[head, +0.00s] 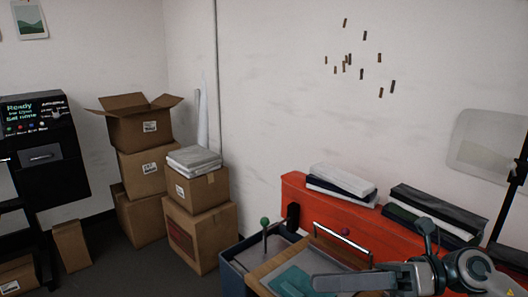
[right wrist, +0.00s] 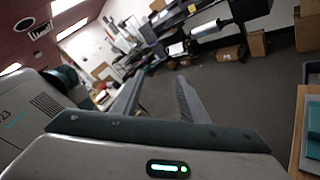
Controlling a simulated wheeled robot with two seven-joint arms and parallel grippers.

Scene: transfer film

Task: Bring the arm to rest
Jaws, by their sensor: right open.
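My right gripper (head: 318,281) is at the lower right of the head view, its fingers pointing left over the wooden board with a teal sheet. In the right wrist view its two fingers stand apart with nothing between them (right wrist: 160,82), so it is open and empty. The teal sheet (head: 292,280) lies on the wooden board (head: 262,270), partly hidden by the gripper. My left gripper is not in view.
A red cabinet (head: 297,192) carries stacked folded cloths (head: 342,180). A green-knobbed lever (head: 265,222) stands by a grey bin (head: 232,272). Cardboard boxes (head: 200,232) are stacked left, near a black machine (head: 45,175). Open floor (right wrist: 262,75) shows in the wrist view.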

